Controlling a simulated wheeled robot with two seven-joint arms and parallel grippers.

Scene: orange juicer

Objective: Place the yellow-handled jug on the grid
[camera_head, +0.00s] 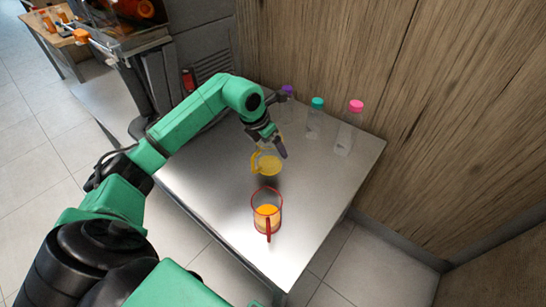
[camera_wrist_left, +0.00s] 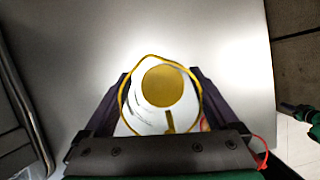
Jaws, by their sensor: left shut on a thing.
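The yellow-handled jug (camera_head: 266,165) is clear with yellow trim and is over the steel table, below my left gripper (camera_head: 276,148). In the left wrist view the jug (camera_wrist_left: 165,62) sits between the two dark fingers of the left gripper (camera_wrist_left: 163,98), which is shut on it. Its yellow rim and a round yellow area inside show. I cannot tell whether its base touches the table. A grid is not clearly visible in either view.
A red-handled jug (camera_head: 267,213) with orange juice stands nearer the front of the steel table (camera_head: 205,185). Bottles with purple, teal (camera_head: 315,120) and pink (camera_head: 350,130) caps stand along the wooden wall. The orange juicer (camera_head: 135,12) is at top left.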

